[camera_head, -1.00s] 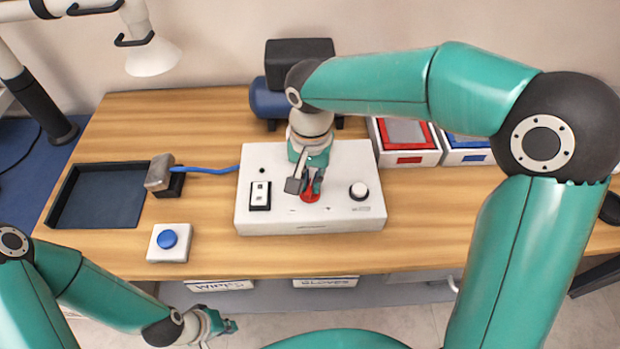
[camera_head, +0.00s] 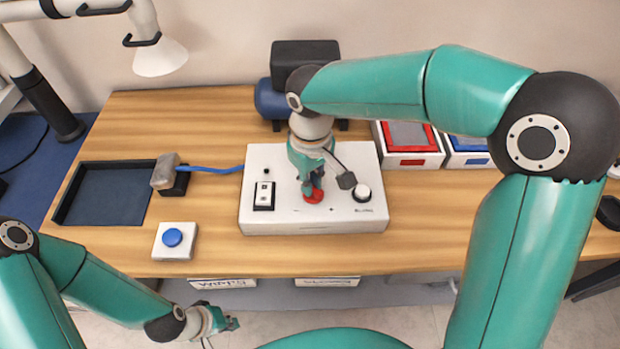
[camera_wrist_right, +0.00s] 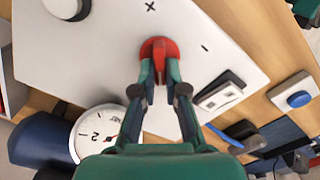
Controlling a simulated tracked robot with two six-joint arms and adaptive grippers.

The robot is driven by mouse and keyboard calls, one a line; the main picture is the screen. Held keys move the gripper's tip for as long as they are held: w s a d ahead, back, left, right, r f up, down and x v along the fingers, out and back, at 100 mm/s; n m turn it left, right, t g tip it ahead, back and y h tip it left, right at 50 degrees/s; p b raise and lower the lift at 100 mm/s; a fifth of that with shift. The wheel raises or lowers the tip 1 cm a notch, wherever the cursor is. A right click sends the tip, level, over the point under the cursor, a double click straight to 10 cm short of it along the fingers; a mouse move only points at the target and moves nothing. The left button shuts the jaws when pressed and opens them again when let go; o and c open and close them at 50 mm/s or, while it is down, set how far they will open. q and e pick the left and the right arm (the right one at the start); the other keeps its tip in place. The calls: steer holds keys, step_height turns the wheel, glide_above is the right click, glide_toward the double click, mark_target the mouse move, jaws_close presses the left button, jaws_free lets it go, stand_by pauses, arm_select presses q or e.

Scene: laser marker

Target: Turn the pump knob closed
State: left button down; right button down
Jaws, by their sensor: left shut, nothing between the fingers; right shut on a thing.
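The pump knob (camera_head: 313,196) is red and sits on top of a white control box (camera_head: 340,222) in the middle of the table. In the right wrist view the knob (camera_wrist_right: 160,47) lies between plus and minus marks. My right gripper (camera_wrist_right: 160,76) is shut on the knob's raised grip, pointing down from above. It also shows in the head view (camera_head: 312,184), where the arm and fingers hide part of the knob. My left gripper (camera_head: 228,323) is shut and empty, low in front of the table, away from the box.
The box also bears a black-and-white switch (camera_head: 264,196) and a white round knob (camera_head: 361,192). A blue button (camera_head: 172,237), a dark tray (camera_head: 100,195) and a blue-handled tool (camera_head: 210,170) lie left. A dark blue pump (camera_head: 268,101) stands behind. Red and blue trays (camera_head: 408,161) stand right.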

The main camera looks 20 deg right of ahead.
steer(key=n, duration=0.4)
steer(key=shift+w+a+r+n+p, duration=0.1)
steer(key=shift+a+r+n+p, duration=0.1)
steer(key=shift+n+p, duration=0.15)
steer(key=n+p, duration=0.1)
steer(key=n, duration=0.4)
steer(key=shift+n, duration=0.25)
steer(key=n, duration=0.2)
steer(key=n+p, duration=0.1)
steer(key=n, duration=0.1)
steer(key=shift+s, duration=0.3)
steer(key=n+p, duration=0.1)
steer(key=n, duration=0.4)
steer(key=shift+s, duration=0.15)
steer(key=c, duration=1.2)
jaws_free()
steer(key=shift+s+f, duration=0.1)
steer(key=shift+f, duration=0.05)
